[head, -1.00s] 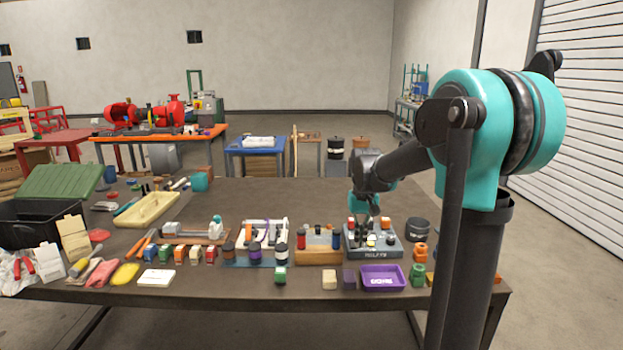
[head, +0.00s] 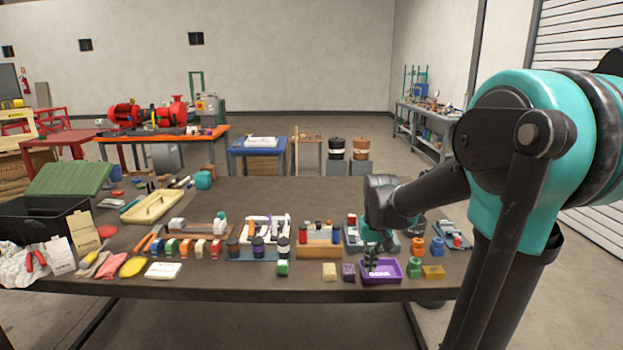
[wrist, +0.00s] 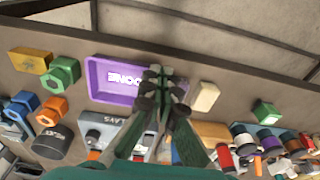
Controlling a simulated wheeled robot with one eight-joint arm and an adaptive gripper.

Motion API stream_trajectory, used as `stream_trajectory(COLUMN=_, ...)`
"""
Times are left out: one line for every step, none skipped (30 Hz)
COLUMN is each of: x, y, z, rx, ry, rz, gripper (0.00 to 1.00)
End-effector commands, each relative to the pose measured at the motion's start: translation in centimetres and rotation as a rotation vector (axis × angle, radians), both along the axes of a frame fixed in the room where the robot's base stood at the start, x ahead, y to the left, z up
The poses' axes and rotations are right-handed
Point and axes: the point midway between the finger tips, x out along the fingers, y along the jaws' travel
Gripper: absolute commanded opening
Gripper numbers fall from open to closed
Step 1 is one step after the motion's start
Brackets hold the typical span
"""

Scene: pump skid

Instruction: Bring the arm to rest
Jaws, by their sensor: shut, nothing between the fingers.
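My gripper (head: 369,264) hangs from my arm at the right of the bench, fingers pointing down. In the wrist view its fingers (wrist: 157,75) come together with nothing visible between them. The gripper overlaps the purple tray (head: 393,270) in the head view. The tray also shows behind the fingers in the wrist view (wrist: 99,84), with the word DONE on its floor. Whether the fingertips touch the tray I cannot tell. The grey fixture block (wrist: 93,120) lies just behind the tray, partly hidden by the gripper.
A cream block (head: 329,272) and a dark purple block (head: 348,272) stand left of the tray. Orange (head: 418,246), blue (head: 437,247) and green (head: 414,268) fittings and a yellow block (head: 433,272) stand to its right.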

Motion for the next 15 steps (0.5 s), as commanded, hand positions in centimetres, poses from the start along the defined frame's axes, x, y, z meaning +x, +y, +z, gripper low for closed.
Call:
stream_trajectory(x=-1.2, y=-0.2, z=-0.6, rx=0.001, ry=-0.017, rz=-0.001, gripper=0.00)
stream_trajectory(x=-2.0, y=-0.4, z=-1.0, rx=0.001, ry=-0.028, rz=-0.001, gripper=0.00)
stream_trajectory(x=-3.0, y=-0.6, z=-1.6, rx=0.001, ry=-0.046, rz=-0.002, gripper=0.00)
stream_trajectory(x=-3.9, y=-0.8, z=-2.1, rx=0.001, ry=-0.060, rz=-0.002, gripper=0.00)
stream_trajectory(x=-4.9, y=-0.9, z=-2.7, rx=0.002, ry=-0.076, rz=-0.003, gripper=0.00)
stream_trajectory(x=-6.4, y=-1.2, z=-3.5, rx=0.001, ry=-0.098, rz=-0.004, gripper=0.00)
stream_trajectory(x=-7.4, y=-1.4, z=-4.1, rx=0.001, ry=-0.117, rz=-0.004, gripper=0.00)
stream_trajectory(x=-8.5, y=-1.5, z=-4.8, rx=0.001, ry=-0.134, rz=-0.003, gripper=0.00)
stream_trajectory(x=-9.8, y=-1.7, z=-5.6, rx=0.000, ry=-0.156, rz=-0.003, gripper=0.00)
stream_trajectory(x=-10.7, y=-1.8, z=-6.1, rx=0.000, ry=-0.171, rz=-0.003, gripper=0.00)
stream_trajectory(x=-11.5, y=-1.9, z=-6.6, rx=-0.001, ry=-0.185, rz=-0.004, gripper=0.00)
stream_trajectory(x=-12.5, y=-2.0, z=-7.3, rx=-0.001, ry=-0.201, rz=-0.004, gripper=0.00)
stream_trajectory(x=-13.1, y=-2.1, z=-7.7, rx=-0.002, ry=-0.212, rz=-0.004, gripper=0.00)
stream_trajectory(x=-13.7, y=-2.2, z=-8.0, rx=-0.003, ry=-0.221, rz=-0.004, gripper=0.00)
stream_trajectory(x=-14.2, y=-2.2, z=-8.4, rx=-0.003, ry=-0.232, rz=-0.004, gripper=0.00)
